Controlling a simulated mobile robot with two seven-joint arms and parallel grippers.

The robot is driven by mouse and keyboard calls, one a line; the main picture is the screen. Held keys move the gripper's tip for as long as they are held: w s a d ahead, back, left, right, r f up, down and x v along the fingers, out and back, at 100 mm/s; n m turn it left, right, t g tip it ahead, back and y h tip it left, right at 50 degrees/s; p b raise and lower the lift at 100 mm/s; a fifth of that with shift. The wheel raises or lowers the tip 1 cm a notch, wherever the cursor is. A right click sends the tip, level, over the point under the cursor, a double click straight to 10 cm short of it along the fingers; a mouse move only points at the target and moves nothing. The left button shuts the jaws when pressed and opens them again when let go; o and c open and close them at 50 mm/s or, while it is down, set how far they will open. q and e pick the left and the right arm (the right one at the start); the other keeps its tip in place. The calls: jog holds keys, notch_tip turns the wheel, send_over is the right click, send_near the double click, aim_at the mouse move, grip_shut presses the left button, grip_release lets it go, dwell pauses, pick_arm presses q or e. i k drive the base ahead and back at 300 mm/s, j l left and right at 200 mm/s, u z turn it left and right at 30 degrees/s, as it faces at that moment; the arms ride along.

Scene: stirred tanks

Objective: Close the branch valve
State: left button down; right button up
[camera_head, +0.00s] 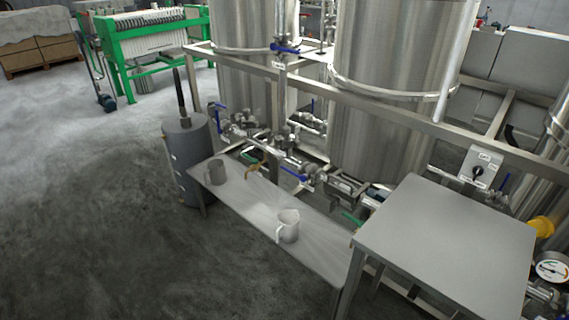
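Several valves with lever handles sit on the steel pipework below and in front of the tanks. A blue lever (293,174) lies behind the bench, near the middle. Another blue lever (286,48) is on the vertical pipe between the tanks, and a blue-handled valve (219,106) is at the left end. A green lever (250,156) and a yellow-brown lever (254,167) are near the bench's back edge; another green lever (352,218) is beside the table. I cannot tell which is the branch valve. Neither of my grippers is in view.
A low steel bench (245,208) holds a grey mug (215,172) and a metal jug (288,226). A higher bare steel table (445,240) stands at right. A switch box (480,167) and gauge (551,268) are further right. The floor (90,220) at left is clear.

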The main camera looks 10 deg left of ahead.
aim_at(291, 172)
jog(key=i+j, duration=0.7)
jog(key=i, duration=0.25)
